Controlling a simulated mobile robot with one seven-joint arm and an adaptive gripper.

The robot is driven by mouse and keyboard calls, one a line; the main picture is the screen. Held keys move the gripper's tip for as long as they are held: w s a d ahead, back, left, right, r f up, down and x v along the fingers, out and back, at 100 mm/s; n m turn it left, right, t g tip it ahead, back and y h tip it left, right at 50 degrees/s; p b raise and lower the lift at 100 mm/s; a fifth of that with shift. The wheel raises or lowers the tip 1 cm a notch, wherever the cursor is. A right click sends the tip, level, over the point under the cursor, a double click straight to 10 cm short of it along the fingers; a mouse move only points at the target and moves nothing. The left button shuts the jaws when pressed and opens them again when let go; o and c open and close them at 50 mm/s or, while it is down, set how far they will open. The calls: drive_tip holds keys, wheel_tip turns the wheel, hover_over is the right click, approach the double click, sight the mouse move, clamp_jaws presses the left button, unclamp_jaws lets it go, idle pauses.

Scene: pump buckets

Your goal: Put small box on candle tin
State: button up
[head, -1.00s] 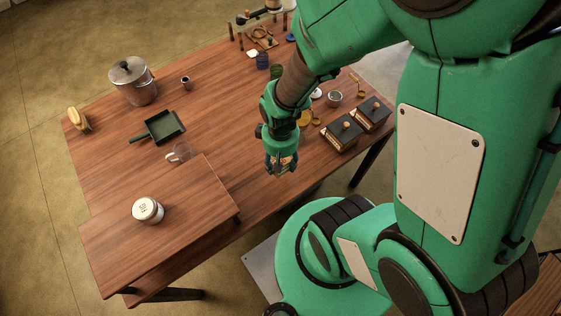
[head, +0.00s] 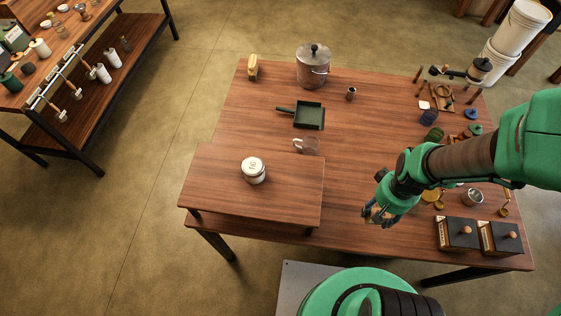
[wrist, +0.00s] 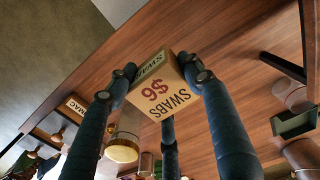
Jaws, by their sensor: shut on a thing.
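The small box (wrist: 160,92) is a tan carton marked SWABS and $6. My gripper is shut on it, with its blue-grey fingers around the box in the wrist view. In the head view my gripper (head: 377,213) is above the table's front part, and the box there is mostly hidden by the fingers. The candle tin (head: 253,171) is a white round tin with dark print on its lid. It stands upright on the raised wooden shelf, well to the left of my gripper. Nothing is on its lid.
The raised shelf (head: 215,190) has bare wood around the tin. A clear glass mug (head: 307,146) stands behind it, with a green pan (head: 308,115) and a metal pot (head: 313,67) further back. Two dark boxes with knobs (head: 457,233) stand right of my gripper.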

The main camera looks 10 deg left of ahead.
drive_tip(key=s+a+r+n+p, duration=0.1)
drive_tip(key=a+r+n+p, duration=0.2)
drive_tip(key=a, duration=0.6)
drive_tip(key=s+a+r+n+p, duration=0.2)
drive_tip(key=a+r+n+p, duration=0.2)
drive_tip(key=a+r+n, duration=0.3)
drive_tip(key=s+a+r+n+p, duration=0.2)
drive_tip(key=a+r+n+p, duration=0.2)
drive_tip(key=a, duration=0.9)
drive_tip(key=r+n, duration=0.1)
drive_tip(key=n, duration=0.2)
drive_tip(key=shift+r, duration=0.35)
drive_tip(key=shift+w, duration=0.15)
hover_over(253, 165)
drive_tip(key=shift+s+d+f, duration=0.25)
drive_tip(key=shift+d+f, duration=0.05)
drive_tip(key=shift+f, duration=0.4)
drive_tip(key=shift+w+a, duration=0.1)
drive_tip(key=shift+w+a, duration=0.2)
drive_tip(key=shift+w, duration=0.05)
drive_tip(key=shift+f, duration=1.8)
drive_tip(key=shift+f, duration=0.15)
